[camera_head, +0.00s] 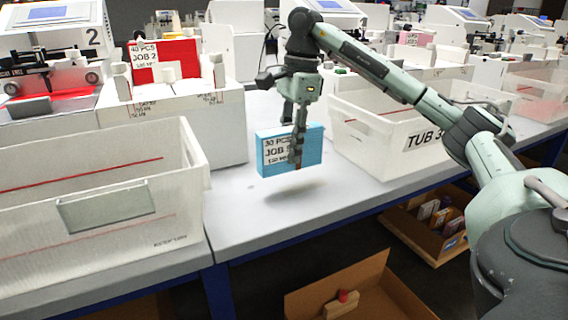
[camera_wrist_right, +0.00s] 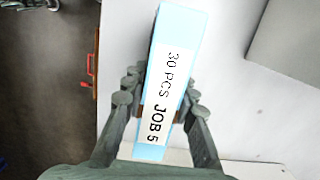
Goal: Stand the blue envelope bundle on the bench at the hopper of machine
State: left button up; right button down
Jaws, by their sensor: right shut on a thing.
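The blue envelope bundle (camera_head: 312,150) has a white label reading 30 PCS JOB 5. My right gripper (camera_head: 297,160) is shut on it and holds it upright above the bench (camera_head: 240,212), with a shadow on the bench below. In the right wrist view the bundle (camera_wrist_right: 178,60) sits between the two fingers of the gripper (camera_wrist_right: 158,112). The machine marked 2 (camera_head: 170,100) stands behind and left, with a red bundle (camera_head: 178,62) labelled JOB 2 standing at it. My left gripper is not in view.
A white tub (camera_head: 190,180) stands on the bench at left. Another tub (camera_head: 385,160), labelled TUB 3, stands at right. The bench between them is clear. Cardboard boxes (camera_head: 345,285) lie below the bench's front edge. More machines stand along the back.

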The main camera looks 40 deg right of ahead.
jog(key=shift+w+d+f, duration=0.1)
jog(key=shift+w+f, duration=0.2)
jog(key=shift+w, duration=0.2)
jog(key=shift+w+d+f, duration=0.1)
jog(key=shift+w+f, duration=0.2)
jog(key=shift+w, duration=0.2)
jog(key=shift+w+f, duration=0.1)
jog(key=shift+f, duration=0.2)
notch_tip(320, 180, down, 3)
jog(key=shift+d+f, duration=0.1)
jog(key=shift+f, duration=0.15)
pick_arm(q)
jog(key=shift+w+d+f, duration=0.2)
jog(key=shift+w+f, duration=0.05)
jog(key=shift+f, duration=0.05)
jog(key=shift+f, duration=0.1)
pick_arm(e)
jog(key=shift+f, duration=0.2)
jog(key=c, duration=1.2)
grip_release()
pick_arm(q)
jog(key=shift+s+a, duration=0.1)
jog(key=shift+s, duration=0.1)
